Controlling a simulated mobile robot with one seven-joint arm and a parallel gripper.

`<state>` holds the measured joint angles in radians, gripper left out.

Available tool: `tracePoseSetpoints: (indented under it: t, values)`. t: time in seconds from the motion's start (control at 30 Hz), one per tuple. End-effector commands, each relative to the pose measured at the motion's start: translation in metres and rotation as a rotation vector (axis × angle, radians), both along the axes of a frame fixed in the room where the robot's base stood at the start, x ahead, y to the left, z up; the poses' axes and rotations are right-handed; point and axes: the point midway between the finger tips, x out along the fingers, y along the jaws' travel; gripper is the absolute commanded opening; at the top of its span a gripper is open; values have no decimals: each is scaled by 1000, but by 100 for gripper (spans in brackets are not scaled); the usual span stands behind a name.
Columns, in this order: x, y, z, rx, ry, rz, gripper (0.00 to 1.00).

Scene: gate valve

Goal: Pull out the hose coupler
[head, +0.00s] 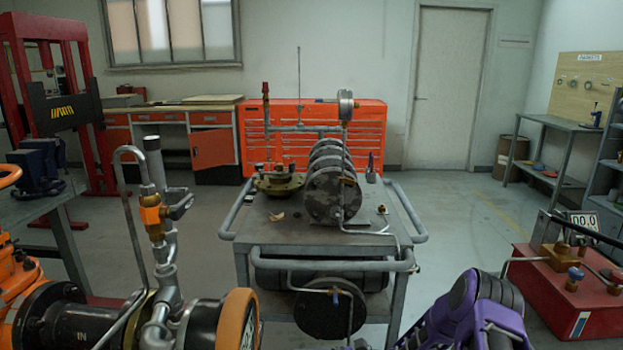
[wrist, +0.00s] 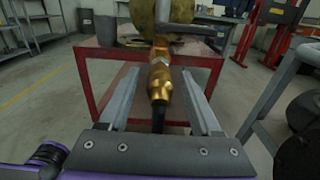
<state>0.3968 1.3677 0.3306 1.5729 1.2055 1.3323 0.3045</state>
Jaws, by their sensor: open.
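The hose coupler (wrist: 160,82) is a brass-coloured fitting near the middle of the wrist view. A black hose (wrist: 158,118) runs from its near end toward my gripper. My gripper (wrist: 158,72) is open, with one grey finger on each side of the coupler and visible gaps between. Whether the coupler lies at the fingers' depth is hard to tell. In the head view, my purple arm shows at lower right; my gripper and the coupler cannot be made out there.
A red stand (wrist: 98,72) is behind the coupler in the wrist view, with a grey table leg (wrist: 268,100) at right. In the head view, a grey cart (head: 262,228) carries dark cylinders (head: 325,190). A red unit (head: 545,300) with a display stands at right.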

Motion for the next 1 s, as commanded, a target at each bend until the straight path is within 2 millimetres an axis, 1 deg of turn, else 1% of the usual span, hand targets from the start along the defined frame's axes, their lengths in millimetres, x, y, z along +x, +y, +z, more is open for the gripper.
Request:
tracePoseSetpoints:
  t: [0.5,0.57,0.6,0.87,0.9,1.0]
  values:
    - [0,0,0,0,0,0,65]
    - [0,0,0,0,0,0,56]
    - [0,0,0,0,0,0,49]
    - [0,0,0,0,0,0,2]
    - [0,0,0,0,0,0,0]
    - [0,0,0,0,0,0,0]
